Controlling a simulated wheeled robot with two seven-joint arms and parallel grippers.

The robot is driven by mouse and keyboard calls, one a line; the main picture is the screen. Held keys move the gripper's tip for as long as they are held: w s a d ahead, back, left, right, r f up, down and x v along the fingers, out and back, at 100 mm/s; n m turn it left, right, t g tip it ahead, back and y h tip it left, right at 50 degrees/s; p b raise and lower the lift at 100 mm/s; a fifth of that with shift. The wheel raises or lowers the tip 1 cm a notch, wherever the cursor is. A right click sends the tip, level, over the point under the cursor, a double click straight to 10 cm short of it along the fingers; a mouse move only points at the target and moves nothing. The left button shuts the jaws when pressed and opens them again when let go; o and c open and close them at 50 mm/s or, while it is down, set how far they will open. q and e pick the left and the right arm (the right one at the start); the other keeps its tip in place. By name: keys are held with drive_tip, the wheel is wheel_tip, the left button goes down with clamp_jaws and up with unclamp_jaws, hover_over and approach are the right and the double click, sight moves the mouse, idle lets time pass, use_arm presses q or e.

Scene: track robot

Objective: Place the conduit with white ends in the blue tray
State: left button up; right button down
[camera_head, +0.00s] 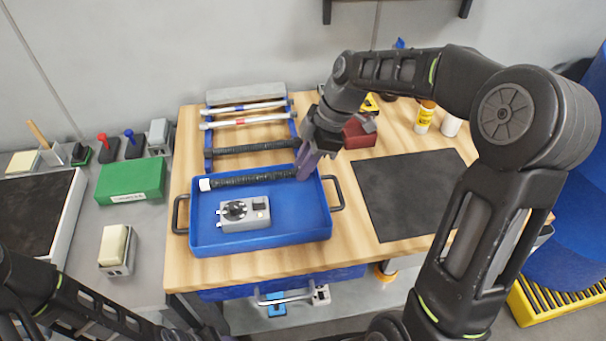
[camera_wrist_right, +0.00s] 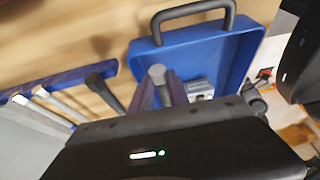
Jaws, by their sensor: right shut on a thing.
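A black ribbed conduit with a white end (camera_head: 245,180) lies across the back part of the blue tray (camera_head: 318,222). My right gripper (camera_head: 306,168) is shut on its right end, near the tray's back right corner. Whether the conduit touches the tray floor or hovers just above it, I cannot tell. In the right wrist view, the fingers (camera_wrist_right: 160,92) close around the conduit end (camera_wrist_right: 157,73) beside the tray wall (camera_wrist_right: 143,60). The gripper hides the conduit's right tip in the head view. My left arm enters at lower left; its gripper is not visible.
A grey device with a dial (camera_head: 243,213) sits in the tray. Behind the tray, a blue rack (camera_head: 208,142) holds a black conduit (camera_head: 250,147) and lighter rods (camera_head: 245,121). A black mat (camera_head: 405,190) lies right. A red block (camera_head: 358,134) and bottles (camera_head: 425,116) stand behind.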

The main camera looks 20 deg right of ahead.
drive_tip(key=shift+f, duration=1.85)
drive_tip(key=shift+f, duration=0.1)
drive_tip(key=c, duration=1.5)
unclamp_jaws()
drive_tip(key=shift+c, duration=0.2)
drive_tip(key=v, duration=1.2)
